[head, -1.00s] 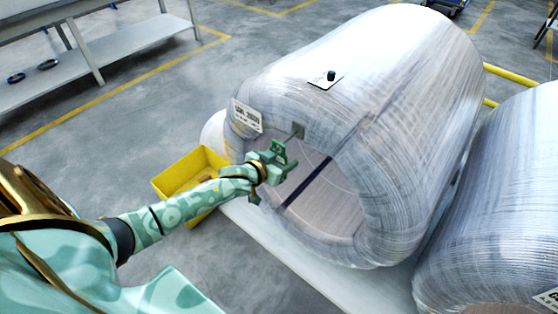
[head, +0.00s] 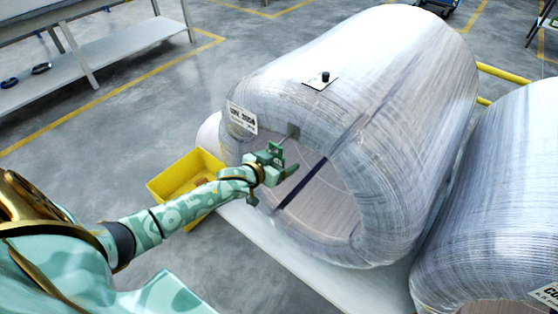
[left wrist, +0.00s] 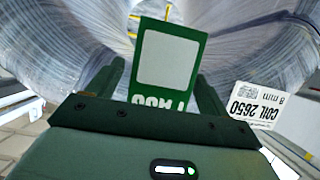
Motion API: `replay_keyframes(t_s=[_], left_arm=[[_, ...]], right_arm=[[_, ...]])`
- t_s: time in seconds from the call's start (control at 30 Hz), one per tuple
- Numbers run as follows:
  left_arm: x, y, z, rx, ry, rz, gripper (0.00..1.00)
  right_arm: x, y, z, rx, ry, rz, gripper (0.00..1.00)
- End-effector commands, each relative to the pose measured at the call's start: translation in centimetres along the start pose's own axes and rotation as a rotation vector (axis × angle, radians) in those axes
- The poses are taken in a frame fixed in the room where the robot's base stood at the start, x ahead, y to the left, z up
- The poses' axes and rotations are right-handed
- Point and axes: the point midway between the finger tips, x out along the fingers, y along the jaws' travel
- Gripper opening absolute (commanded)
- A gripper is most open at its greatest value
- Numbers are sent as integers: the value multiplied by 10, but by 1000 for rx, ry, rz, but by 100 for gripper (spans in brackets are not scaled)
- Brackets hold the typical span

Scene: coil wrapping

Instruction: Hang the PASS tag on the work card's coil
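The wrapped coil (head: 400,90) lies on its side with its open bore towards me. Its white label (head: 241,117) also shows in the left wrist view (left wrist: 257,106), upside down, reading COIL 2650, 8 mm. A small grey plate with a short peg (head: 293,130) sits on the coil's front rim. My left gripper (head: 284,162) is just in front of the bore, below the peg. In the left wrist view a green tag with a white panel (left wrist: 170,58) stands between its fingers, its edges against them; its lettering is partly hidden. My right gripper is out of view.
A second wrapped coil (head: 500,200) with a label (head: 546,293) lies close on the right. A white card with a black knob (head: 319,81) is on top of the first coil. A yellow bin (head: 172,184) stands left of it. A grey shelf table (head: 110,65) is at back left.

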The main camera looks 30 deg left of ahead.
Motion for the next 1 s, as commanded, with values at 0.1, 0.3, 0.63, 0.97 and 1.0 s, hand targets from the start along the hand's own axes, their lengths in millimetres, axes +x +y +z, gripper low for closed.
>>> replay_keyframes(t_s=[0.1,0.3,0.63,0.97,1.0], left_arm=[[0,0,0,0,0,0,79],[-9,0,-1,0,-1,0,79],[-90,0,-6,0,1,0,79],[-155,0,-2,-1,0,0,79],[-158,0,-1,-1,0,0,79]], right_arm=[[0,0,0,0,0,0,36],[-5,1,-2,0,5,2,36],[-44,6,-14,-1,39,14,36],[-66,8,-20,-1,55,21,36],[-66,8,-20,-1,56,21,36]])
